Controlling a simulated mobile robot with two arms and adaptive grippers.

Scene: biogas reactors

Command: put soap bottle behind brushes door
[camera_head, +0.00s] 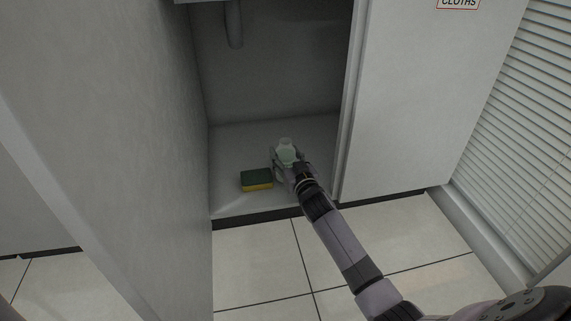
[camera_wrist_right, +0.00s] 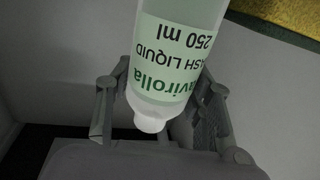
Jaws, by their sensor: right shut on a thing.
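The soap bottle (camera_head: 287,152) is pale with a green label and is inside the open cabinet, just above its floor. In the right wrist view the bottle (camera_wrist_right: 183,50) shows label text reading "ASH LIQUID" and "250 ml", with its white cap pointing toward the camera. My right gripper (camera_head: 284,166) reaches into the cabinet and is shut on the bottle; its fingers (camera_wrist_right: 165,105) lie on both sides of it. The open door at the left (camera_head: 90,130) shows no readable label. My left gripper is not in view.
A yellow and green sponge (camera_head: 257,180) lies on the cabinet floor (camera_head: 232,150), left of the bottle. A grey pipe (camera_head: 233,24) hangs at the back. A closed door marked "CLOTHS" (camera_head: 420,100) is on the right. The tiled floor (camera_head: 262,255) in front is clear.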

